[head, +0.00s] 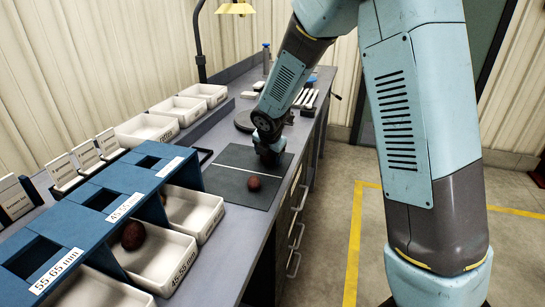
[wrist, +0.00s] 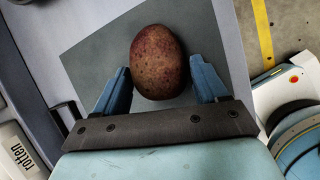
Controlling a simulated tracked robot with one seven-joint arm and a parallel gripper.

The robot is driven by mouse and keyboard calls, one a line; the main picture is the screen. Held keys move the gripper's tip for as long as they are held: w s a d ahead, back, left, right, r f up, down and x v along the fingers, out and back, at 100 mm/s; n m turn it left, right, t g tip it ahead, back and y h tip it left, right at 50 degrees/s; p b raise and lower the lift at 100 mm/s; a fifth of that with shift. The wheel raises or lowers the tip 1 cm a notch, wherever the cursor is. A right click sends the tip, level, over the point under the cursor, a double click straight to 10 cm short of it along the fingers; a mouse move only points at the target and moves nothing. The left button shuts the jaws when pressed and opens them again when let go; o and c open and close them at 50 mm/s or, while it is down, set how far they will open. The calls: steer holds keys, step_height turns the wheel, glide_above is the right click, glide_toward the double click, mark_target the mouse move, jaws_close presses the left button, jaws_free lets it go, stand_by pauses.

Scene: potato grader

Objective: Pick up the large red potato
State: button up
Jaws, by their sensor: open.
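A reddish-brown potato (head: 254,183) lies on the dark mat (head: 228,187) on the bench, near the mat's front part. My gripper (head: 268,155) is low over the mat, just behind this potato in the head view. In the wrist view the oval, speckled potato (wrist: 158,62) shows between the two blue fingers of my gripper (wrist: 159,66). The fingers are open, and their tips appear on either side of it. I cannot tell whether they touch it or how high above the mat they are. Another reddish potato (head: 132,236) sits in a white bin under the blue grader.
The blue grader (head: 88,205) with square holes and size labels stands at left, with white bins (head: 199,212) below it. More white trays (head: 147,128) line the wall. A bin labelled rotten (wrist: 14,150) shows in the wrist view. The bench edge lies right of the mat.

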steer(key=c, duration=0.9)
steer(key=shift+r, duration=0.15)
